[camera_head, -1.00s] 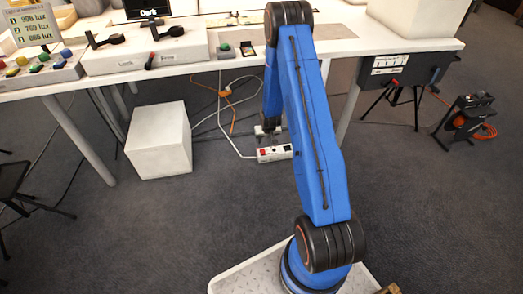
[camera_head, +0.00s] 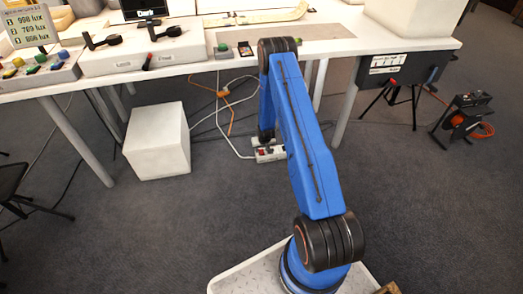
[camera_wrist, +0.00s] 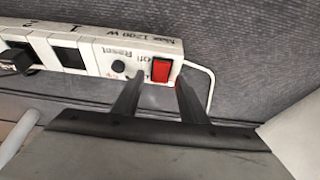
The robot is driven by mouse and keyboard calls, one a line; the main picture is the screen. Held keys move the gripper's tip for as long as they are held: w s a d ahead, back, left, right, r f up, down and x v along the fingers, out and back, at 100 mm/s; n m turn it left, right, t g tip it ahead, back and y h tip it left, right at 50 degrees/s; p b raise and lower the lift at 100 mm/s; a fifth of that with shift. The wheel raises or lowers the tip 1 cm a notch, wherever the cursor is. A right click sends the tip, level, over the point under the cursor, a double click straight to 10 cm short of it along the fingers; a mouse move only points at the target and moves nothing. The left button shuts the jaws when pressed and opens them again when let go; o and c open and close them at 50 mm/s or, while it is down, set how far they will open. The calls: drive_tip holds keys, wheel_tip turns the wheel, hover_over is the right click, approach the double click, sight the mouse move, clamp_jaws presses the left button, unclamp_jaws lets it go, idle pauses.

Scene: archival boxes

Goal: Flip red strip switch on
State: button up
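The white power strip (camera_wrist: 95,52) lies on the dark carpet under the table, and it also shows in the head view (camera_head: 278,154). Its red switch (camera_wrist: 161,70) is at the right end in the wrist view, beside a round dark reset button (camera_wrist: 119,66). I cannot tell which way the switch is tipped. My gripper (camera_wrist: 159,83) is open, with its two dark fingers apart. The fingertips are just below the red switch in the picture, one toward each side of it. Whether they touch the strip is unclear. Nothing is between the fingers.
A black plug (camera_wrist: 15,60) sits in the strip's far left socket. A white cable (camera_wrist: 208,80) loops from its right end. A white cube (camera_head: 157,142) stands on the floor to the left. The table (camera_head: 215,66) overhangs the strip. Open carpet lies in front.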

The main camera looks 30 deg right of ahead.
drive_tip(key=shift+w+f, duration=0.15)
drive_tip(key=shift+f, duration=0.2)
clamp_jaws()
drive_tip(key=shift+d, duration=0.1)
drive_tip(key=shift+w+g, duration=0.25)
drive_tip(key=shift+g, duration=0.45)
